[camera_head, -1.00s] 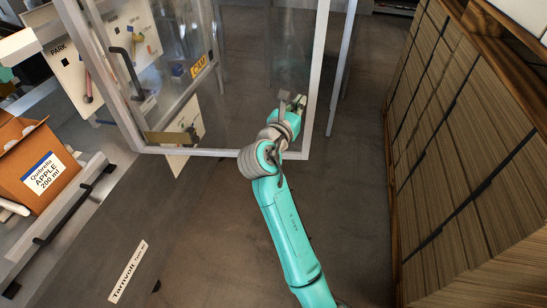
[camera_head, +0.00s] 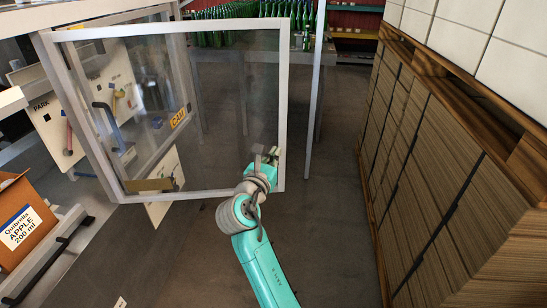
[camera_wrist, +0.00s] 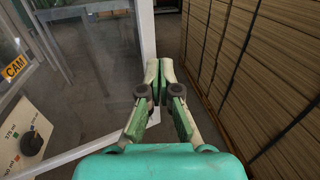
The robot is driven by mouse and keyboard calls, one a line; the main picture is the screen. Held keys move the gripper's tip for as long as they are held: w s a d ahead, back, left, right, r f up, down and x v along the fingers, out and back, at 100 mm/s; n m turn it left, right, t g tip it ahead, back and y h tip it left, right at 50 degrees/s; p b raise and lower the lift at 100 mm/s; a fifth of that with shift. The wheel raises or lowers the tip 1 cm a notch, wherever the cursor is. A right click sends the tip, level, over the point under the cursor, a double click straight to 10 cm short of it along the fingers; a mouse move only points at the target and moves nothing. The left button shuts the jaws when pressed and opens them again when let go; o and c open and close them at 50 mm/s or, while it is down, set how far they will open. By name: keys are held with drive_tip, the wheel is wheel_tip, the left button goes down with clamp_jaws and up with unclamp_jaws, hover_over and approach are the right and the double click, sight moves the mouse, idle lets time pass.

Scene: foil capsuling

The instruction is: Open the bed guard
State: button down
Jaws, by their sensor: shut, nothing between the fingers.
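The bed guard (camera_head: 136,194) is a clear panel in a pale grey frame. It stands swung out from the machine on the left, over the aisle floor. A dark handle (camera_head: 104,127) shows on its left side. The guard's frame also shows in the wrist view (camera_wrist: 150,75), just left of my fingers. My gripper (camera_head: 266,156) is by the lower right corner of the frame. Its fingers (camera_wrist: 159,68) are shut together with nothing between them. I cannot tell whether they touch the frame.
A PARK board (camera_head: 55,125) and a yellow CAM label (camera_head: 178,117) show through or beside the panel. An Apple carton (camera_head: 20,222) sits at the left. Stacked brown cartons (camera_head: 430,170) wall the right side. Green bottles (camera_head: 245,12) stand behind. The aisle floor (camera_head: 335,200) between is clear.

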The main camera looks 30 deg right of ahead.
drive_tip(key=s+a, duration=0.3)
drive_tip(key=s, duration=0.5)
drive_tip(key=shift+s+a, duration=0.25)
drive_tip(key=shift+s, duration=0.05)
drive_tip(key=s+a+f+m+t+y, duration=0.15)
drive_tip(key=s+f+y, duration=0.3)
drive_tip(key=f, duration=0.45)
drive_tip(key=s+a+f+m+t+y, duration=0.1)
drive_tip(key=s+a+f+m+y, duration=0.15)
drive_tip(key=s+f, duration=0.5)
drive_tip(key=s+a+f+m+y, duration=0.3)
drive_tip(key=s+f+m+y, duration=0.35)
drive_tip(key=s, duration=0.55)
drive_tip(key=s+r+m, duration=0.2)
drive_tip(key=s+m, duration=0.6)
drive_tip(key=s, duration=0.2)
drive_tip(key=s+a+r+m, duration=0.1)
drive_tip(key=s+r+m, duration=0.1)
drive_tip(key=s+m, duration=0.6)
drive_tip(key=shift+v, duration=1.05)
drive_tip(key=shift+a, duration=0.1)
